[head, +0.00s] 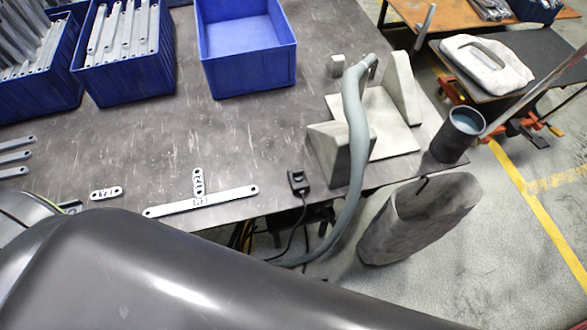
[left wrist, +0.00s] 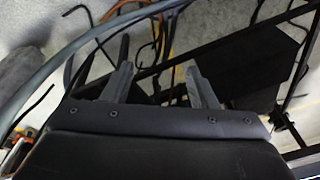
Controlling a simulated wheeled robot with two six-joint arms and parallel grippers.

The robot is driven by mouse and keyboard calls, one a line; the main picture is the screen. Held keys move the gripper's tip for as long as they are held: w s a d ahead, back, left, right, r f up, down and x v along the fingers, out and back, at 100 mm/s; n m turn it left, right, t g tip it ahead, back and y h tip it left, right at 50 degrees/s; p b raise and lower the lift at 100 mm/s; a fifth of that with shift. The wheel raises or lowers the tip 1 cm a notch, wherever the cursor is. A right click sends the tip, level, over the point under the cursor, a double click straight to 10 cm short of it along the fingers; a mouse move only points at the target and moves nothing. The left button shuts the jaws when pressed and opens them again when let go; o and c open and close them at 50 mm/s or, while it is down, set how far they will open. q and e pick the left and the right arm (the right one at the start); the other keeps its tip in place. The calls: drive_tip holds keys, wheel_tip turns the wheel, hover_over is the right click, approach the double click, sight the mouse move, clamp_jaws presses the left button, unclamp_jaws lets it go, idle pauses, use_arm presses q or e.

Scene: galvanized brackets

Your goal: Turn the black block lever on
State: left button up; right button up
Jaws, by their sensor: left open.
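The black block lever (head: 298,183) is a small black box with a grey top and a cable, lying at the front edge of the dark table. Its lever is too small for me to tell which way it stands. My left gripper (left wrist: 160,76) shows in the left wrist view, open and empty, with its two grey fingers apart over cables and a dark frame. I cannot make out the block in that view. My left gripper's fingers do not show in the head view. My right gripper is not in view.
Flat metal brackets (head: 200,201) lie left of the block. A grey hose (head: 357,140) and a concrete-like stand (head: 385,110) are at its right. Blue bins (head: 247,80) stand at the back. A grey bin (head: 420,222) stands on the floor. My own arm fills the foreground.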

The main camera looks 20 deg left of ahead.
use_arm(q)
drive_tip(key=w+d+r+p, duration=0.1)
drive_tip(key=w+r, duration=0.2)
drive_tip(key=r, duration=0.6)
drive_tip(key=w+r, duration=0.3)
drive_tip(key=r, duration=0.5)
wheel_tip(320, 180, up, 16)
drive_tip(key=n+g+h+p, duration=0.1)
drive_tip(key=n+g, duration=0.1)
drive_tip(key=n, duration=0.4)
hover_over(298, 171)
wheel_tip(298, 171, down, 17)
drive_tip(key=shift+r+b, duration=0.1)
drive_tip(key=shift+b, duration=0.8)
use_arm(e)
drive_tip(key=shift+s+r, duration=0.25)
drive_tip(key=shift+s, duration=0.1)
use_arm(q)
drive_tip(key=c, duration=1)
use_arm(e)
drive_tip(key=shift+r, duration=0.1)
